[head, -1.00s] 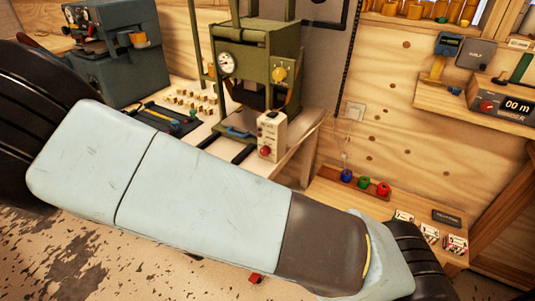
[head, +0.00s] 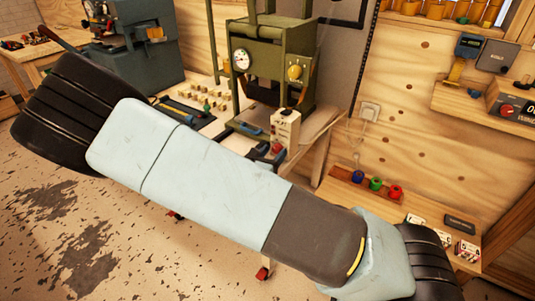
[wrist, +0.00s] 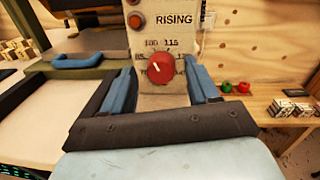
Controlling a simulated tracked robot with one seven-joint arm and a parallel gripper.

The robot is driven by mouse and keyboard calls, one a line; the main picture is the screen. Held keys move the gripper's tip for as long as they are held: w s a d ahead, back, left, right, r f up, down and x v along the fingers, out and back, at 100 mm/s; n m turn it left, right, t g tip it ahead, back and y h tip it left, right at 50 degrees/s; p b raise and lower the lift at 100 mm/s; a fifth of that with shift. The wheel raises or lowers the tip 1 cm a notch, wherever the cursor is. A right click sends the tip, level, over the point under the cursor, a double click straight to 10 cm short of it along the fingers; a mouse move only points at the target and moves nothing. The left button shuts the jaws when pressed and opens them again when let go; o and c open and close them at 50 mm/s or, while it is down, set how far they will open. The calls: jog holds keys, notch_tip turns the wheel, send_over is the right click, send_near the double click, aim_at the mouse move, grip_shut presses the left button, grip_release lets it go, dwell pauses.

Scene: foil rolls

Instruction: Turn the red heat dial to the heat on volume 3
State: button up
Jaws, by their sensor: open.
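The red heat dial (wrist: 160,69) is on the front of a pale control box (wrist: 165,28), with numbers such as 100 and 115 printed around it. Its white mark points up and to the left. My gripper (wrist: 161,84) is open, with one blue finger on each side of the dial. I cannot tell whether either finger touches it. In the head view the control box (head: 286,130) stands at the bench's front corner, and the red dial (head: 277,149) shows low on it beside my gripper. My arm covers much of the gripper there.
A green press (head: 270,60) with a gauge stands behind the box. A blue handle (wrist: 90,61) lies left of it. Blue, green and red spools (head: 376,184) sit on a low shelf to the right. The wooden wall (head: 410,110) is behind.

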jog(key=shift+w+d, duration=0.15)
jog(key=shift+w, duration=0.05)
jog(key=c, duration=1)
jog(key=shift+c, duration=0.2)
